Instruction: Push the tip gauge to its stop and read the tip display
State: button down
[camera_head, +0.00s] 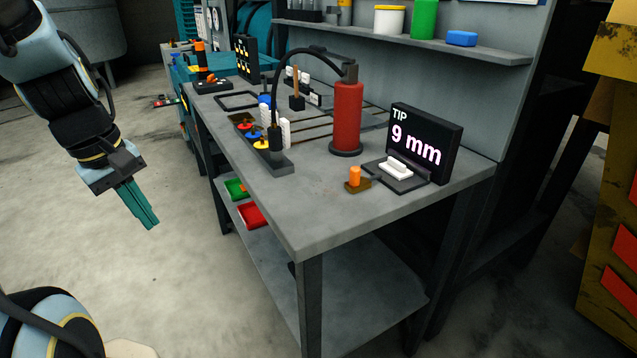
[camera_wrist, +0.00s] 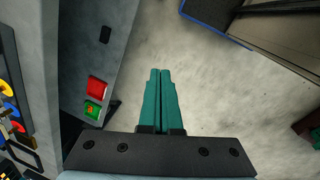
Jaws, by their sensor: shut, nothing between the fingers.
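An orange peg on a brown block (camera_head: 356,180) stands just left of that base. I cannot tell which of these parts is the tip gauge. My gripper (camera_head: 149,220) hangs over the floor left of the bench, well apart from the display. Its green fingers are shut and empty, as the wrist view also shows (camera_wrist: 160,95).
The grey bench (camera_head: 310,215) holds a red cylinder (camera_head: 347,118) with a black hose and a dark rack (camera_head: 270,155) with coloured rings. Red (camera_head: 253,215) and green (camera_head: 236,189) trays sit on the lower shelf. A wall shelf (camera_head: 400,42) runs above. The floor around my gripper is clear.

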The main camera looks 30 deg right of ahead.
jog(key=s+d+r+n+g+h, duration=0.25)
jog(key=d+n, duration=0.25)
jog(key=d, duration=0.6)
jog(key=n+h+p, duration=0.3)
jog(key=n+h, duration=0.1)
jog(key=n, duration=0.2)
send_near(355, 176)
jog(key=w+a+r, duration=0.1)
jog(key=w+a, duration=0.3)
jog(key=a, duration=0.3)
jog(key=shift+g, duration=0.45)
jog(key=x, duration=1)
jog(key=shift+s+d+r, duration=0.1)
jog(key=shift+d, duration=0.05)
jog(key=shift+s+d+r+p, duration=0.15)
jog(key=shift+d+p, duration=0.1)
jog(key=shift+d, duration=0.3)
jog(key=shift+s+d+r+p, duration=0.15)
jog(key=shift+d+p, duration=0.1)
jog(key=shift+d, duration=0.3)
jog(key=shift+s+d+f, duration=0.15)
jog(key=shift+s+d, duration=0.05)
jog(key=shift+d, duration=0.5)
jog(key=shift+d, duration=0.1)
